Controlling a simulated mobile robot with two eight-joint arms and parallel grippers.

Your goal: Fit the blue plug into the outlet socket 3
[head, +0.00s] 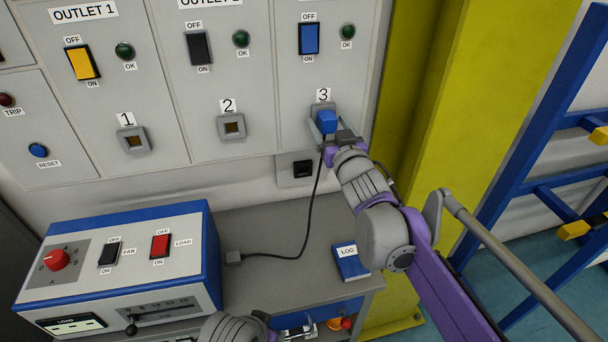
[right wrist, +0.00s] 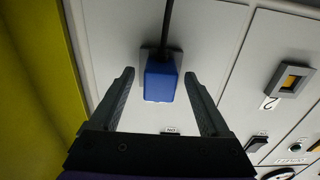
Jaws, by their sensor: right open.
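The blue plug (head: 327,121) is at outlet socket 3 (head: 316,109), on the panel under the label 3. Its black cord (head: 313,190) hangs down to the bench. In the right wrist view the plug (right wrist: 160,82) sits against the grey socket plate (right wrist: 148,54); whether it is fully seated cannot be told. My right gripper (right wrist: 158,88) is open, with one finger on each side of the plug and gaps showing.
Sockets 1 (head: 134,140) and 2 (head: 231,126) are empty, to the left. A blue-and-grey load box (head: 120,265) stands on the bench (head: 285,225), with a blue LOG book (head: 350,262) at the right. A yellow column (head: 470,110) stands close right of the panel.

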